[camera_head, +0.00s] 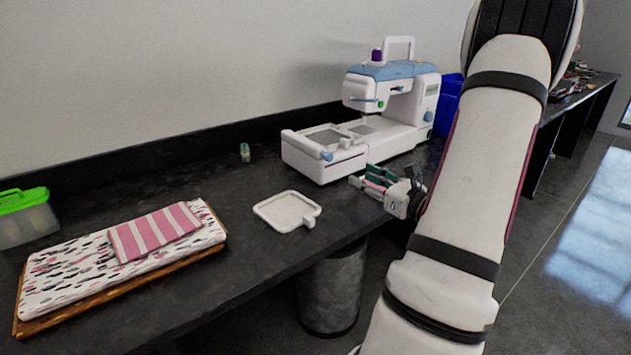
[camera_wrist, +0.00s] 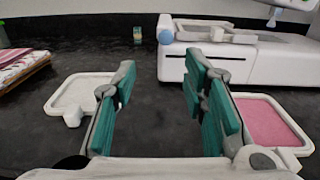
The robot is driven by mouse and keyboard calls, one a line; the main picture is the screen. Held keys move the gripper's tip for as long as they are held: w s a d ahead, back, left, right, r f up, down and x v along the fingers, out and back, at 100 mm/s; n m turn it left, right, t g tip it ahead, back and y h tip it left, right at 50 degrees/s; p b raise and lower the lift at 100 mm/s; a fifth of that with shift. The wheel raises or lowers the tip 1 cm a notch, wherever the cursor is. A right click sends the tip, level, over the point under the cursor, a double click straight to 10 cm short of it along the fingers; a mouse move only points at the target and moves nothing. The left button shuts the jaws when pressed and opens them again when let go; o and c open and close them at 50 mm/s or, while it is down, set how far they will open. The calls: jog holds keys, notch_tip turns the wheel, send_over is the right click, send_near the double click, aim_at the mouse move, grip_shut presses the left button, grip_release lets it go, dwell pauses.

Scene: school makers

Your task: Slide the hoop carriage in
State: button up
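A white and blue sewing machine (camera_head: 395,95) stands on the dark table. Its white bed reaches left, with the hoop carriage (camera_head: 346,143) on top beside a grey panel and a blue knob at the front left corner. In the wrist view the carriage (camera_wrist: 228,37) is ahead and to the right, on the white bed (camera_wrist: 265,62). My gripper (camera_head: 375,180) is open and empty in front of the bed, near the table edge. In the wrist view the teal-padded fingers (camera_wrist: 162,80) are spread wide. Whether they touch the bed is unclear.
An empty white hoop (camera_head: 287,211) lies left of my gripper. A pink-filled hoop (camera_wrist: 268,122) lies close on the right in the wrist view. A thread spool (camera_head: 245,152) stands near the wall. Folded fabrics on a board (camera_head: 130,250) and a green-lidded box (camera_head: 25,220) are farther left.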

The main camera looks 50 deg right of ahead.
aim_at(331, 159)
jog(key=x, duration=0.4)
jog(key=b+x, duration=0.1)
jog(key=x, duration=0.8)
jog(key=shift+d+f+b, duration=0.2)
jog(key=shift+d+b, duration=0.15)
jog(key=shift+d, duration=0.1)
grip_shut()
